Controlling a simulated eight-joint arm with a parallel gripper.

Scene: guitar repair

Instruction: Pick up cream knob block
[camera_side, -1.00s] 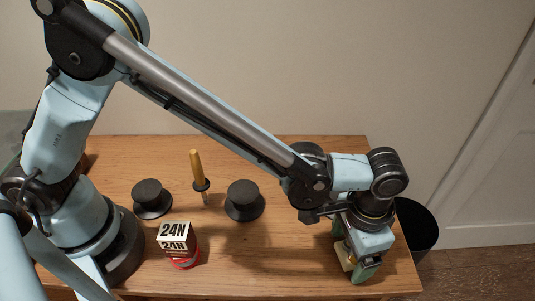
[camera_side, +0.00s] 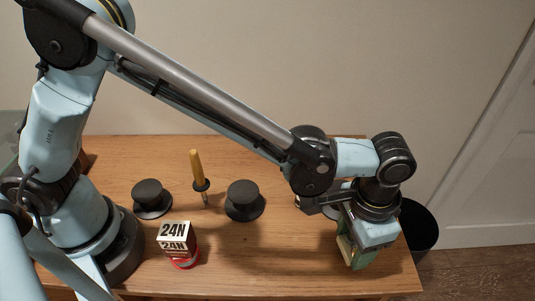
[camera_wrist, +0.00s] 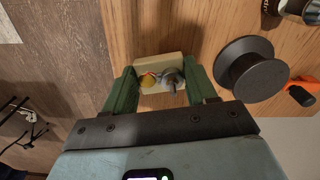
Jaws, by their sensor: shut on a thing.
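The cream knob block (camera_wrist: 174,60) shows between the green fingers of my gripper (camera_wrist: 163,88) in the wrist view. A yellow knob and a grey metal knob with a shaft sit on its face. My gripper (camera_side: 358,252) is shut on the block, with one finger on each side. In the side view the block (camera_side: 345,247) shows as a pale sliver beside the green fingers near the right end of the table. My wrist hides most of it. It appears slightly above the wood.
A black bin (camera_side: 418,228) stands beyond the right edge. The front middle is clear.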

